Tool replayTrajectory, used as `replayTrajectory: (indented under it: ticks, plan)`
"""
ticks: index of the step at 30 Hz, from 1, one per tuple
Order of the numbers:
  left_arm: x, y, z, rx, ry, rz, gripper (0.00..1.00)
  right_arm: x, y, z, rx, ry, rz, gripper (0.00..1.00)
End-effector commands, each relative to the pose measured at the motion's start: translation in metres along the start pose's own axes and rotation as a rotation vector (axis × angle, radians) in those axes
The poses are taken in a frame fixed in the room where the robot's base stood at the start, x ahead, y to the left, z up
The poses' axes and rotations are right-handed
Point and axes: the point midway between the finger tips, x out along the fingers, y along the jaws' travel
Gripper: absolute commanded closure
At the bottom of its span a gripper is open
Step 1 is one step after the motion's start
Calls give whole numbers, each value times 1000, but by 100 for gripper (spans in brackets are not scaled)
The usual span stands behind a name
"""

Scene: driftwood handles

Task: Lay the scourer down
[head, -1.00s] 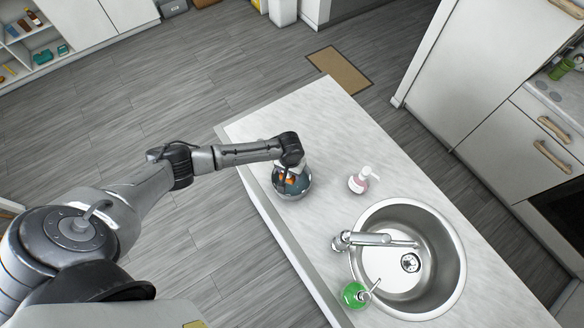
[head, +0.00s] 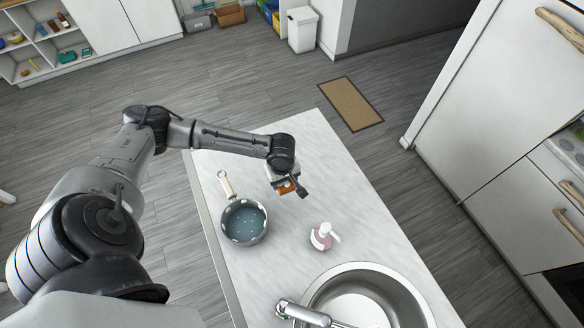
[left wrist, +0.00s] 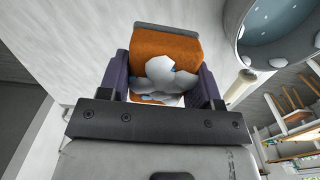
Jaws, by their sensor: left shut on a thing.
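The scourer (left wrist: 165,50) is an orange block with a grey edge and white, foam-like patches with blue specks on its face. My left gripper (head: 290,190) is shut on it, with a dark finger on each side in the left wrist view (left wrist: 165,85). In the head view a small orange part of the scourer (head: 285,187) shows under the gripper. It is over the counter (head: 330,190), beyond the pan and to its right; I cannot tell how high above the surface it is. My right gripper is not in view.
A grey pan (head: 244,222) with a bluish inside and white spots stands on the counter, its pale handle (head: 227,186) pointing away. A pink and white pump bottle (head: 322,237) stands near the sink (head: 370,295) and tap (head: 300,314). The counter's far part is clear.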

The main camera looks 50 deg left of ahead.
Motion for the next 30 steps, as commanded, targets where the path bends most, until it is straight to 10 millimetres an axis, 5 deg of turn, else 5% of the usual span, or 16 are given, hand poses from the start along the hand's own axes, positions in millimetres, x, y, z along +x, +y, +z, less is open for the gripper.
replayTrajectory:
  ticks: [16,30]
  plan:
    - [1,-4,-5,-39,0,-4,61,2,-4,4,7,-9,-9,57]
    - [53,7,-90,-41,1,-4,61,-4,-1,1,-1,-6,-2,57]
